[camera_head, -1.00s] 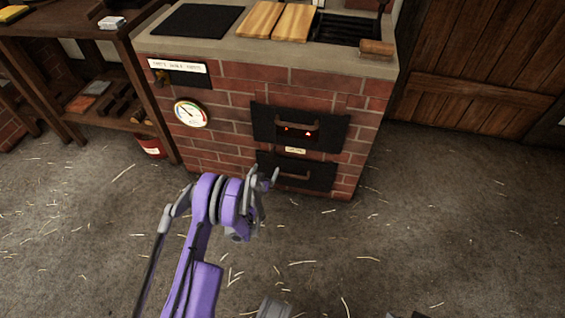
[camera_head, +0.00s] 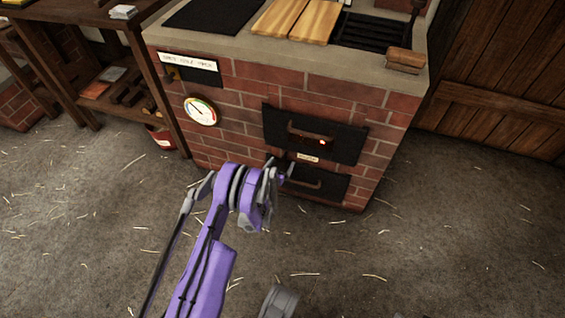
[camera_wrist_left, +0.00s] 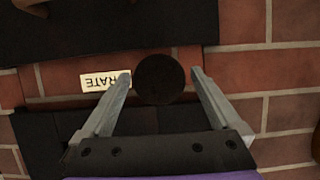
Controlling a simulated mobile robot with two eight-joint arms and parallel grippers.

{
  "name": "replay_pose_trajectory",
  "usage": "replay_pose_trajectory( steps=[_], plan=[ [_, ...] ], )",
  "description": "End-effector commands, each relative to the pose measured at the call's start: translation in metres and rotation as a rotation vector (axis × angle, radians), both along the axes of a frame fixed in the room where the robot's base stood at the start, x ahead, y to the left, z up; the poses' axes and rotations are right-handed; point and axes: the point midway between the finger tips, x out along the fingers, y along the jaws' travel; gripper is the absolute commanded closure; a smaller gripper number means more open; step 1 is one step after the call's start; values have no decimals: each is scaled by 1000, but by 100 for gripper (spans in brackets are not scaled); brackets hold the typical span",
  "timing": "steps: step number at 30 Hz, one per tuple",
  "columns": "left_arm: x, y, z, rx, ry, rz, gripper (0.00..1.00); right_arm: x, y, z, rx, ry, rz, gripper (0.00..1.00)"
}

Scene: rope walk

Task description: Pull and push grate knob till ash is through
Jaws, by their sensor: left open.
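The grate knob (camera_wrist_left: 160,79) is a round dark disc on the brick front, beside the small cream "GRATE" label (camera_wrist_left: 106,81). In the left wrist view it lies between the two open fingers of my left gripper (camera_wrist_left: 161,77), with a gap to the right finger and little or none to the left; contact is unclear. In the head view, my left gripper (camera_head: 281,167) is at the stove front by the label (camera_head: 308,157); I cannot make out the knob there.
The brick stove (camera_head: 235,110) has an upper black door (camera_head: 350,146) with a red glow and a lower black door (camera_head: 335,187). A gauge (camera_head: 201,111) is on its left. A wooden shelf (camera_head: 75,35) stands left; the straw-strewn floor is open on the right.

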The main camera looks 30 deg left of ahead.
Motion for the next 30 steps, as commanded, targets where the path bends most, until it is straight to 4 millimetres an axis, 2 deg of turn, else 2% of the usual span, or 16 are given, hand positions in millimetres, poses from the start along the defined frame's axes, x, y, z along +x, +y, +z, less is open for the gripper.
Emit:
replay_pose_trajectory(
  steps=[1,2,17,26,30],
  plan=[
    [0,0,0,0,0,0,3,0,0,0,0,0,0,50],
    [0,0,0,0,0,0,8,0,0,0,0,0,0,50],
    [0,0,0,0,0,0,98,0,0,0,0,0,0,50],
    [0,1,0,1,-1,1,100,0,0,0,0,0,0,50],
    [0,8,0,-1,2,2,100,0,0,2,0,1,0,50]
  ],
)
